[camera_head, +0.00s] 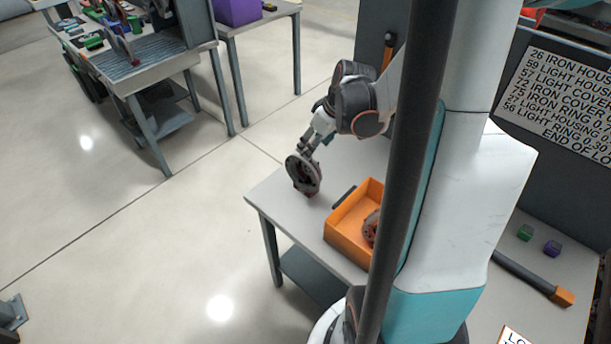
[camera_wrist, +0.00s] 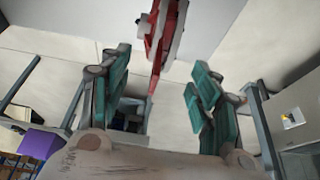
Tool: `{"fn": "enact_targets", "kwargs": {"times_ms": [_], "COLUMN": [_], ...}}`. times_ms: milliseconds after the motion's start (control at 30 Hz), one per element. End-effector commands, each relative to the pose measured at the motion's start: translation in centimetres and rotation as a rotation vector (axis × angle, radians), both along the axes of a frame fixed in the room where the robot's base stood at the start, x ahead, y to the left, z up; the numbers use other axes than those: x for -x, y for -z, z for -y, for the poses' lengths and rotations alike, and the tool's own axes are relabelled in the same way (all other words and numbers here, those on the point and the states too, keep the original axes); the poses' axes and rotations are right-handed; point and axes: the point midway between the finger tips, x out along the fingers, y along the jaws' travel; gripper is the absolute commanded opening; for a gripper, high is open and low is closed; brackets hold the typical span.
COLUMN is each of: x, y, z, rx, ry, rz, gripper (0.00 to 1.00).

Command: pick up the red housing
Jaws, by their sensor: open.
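The red housing (camera_head: 303,175) is a round, dark-faced part with red on it, standing on edge near the left corner of the white table (camera_head: 270,200). In the wrist view the red housing (camera_wrist: 163,40) shows edge-on at the top, in line with the gap between the fingers. My gripper (camera_head: 309,146) is just above it in the head view. In the wrist view my gripper (camera_wrist: 160,85) is open, with its teal finger pads wide apart and nothing between them. I cannot tell whether a fingertip touches the housing.
An orange bin (camera_head: 346,243) stands right of the housing, with a reddish part (camera_head: 371,228) inside, partly hidden by my body. Green (camera_head: 525,232) and purple (camera_head: 552,248) blocks lie far right.

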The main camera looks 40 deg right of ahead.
Motion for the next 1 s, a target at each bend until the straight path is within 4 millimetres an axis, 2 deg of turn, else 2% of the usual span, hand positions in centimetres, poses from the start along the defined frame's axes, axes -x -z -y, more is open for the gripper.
{"fn": "enact_targets", "kwargs": {"times_ms": [33,100,433,733,1000], "x": [-0.4,-0.8,-1.4,-2.8,-3.0], "y": [1.1,1.9,3.7,7.6,7.9], "z": [0.0,-0.1,-0.2,-0.5,-0.5], "rx": [0.000,0.000,0.001,0.000,0.000], "ry": [0.000,0.000,0.000,0.001,0.002], "rz": [0.000,0.000,0.000,0.001,0.001], "gripper": [0.57,0.57,0.57,0.57,0.57]}}
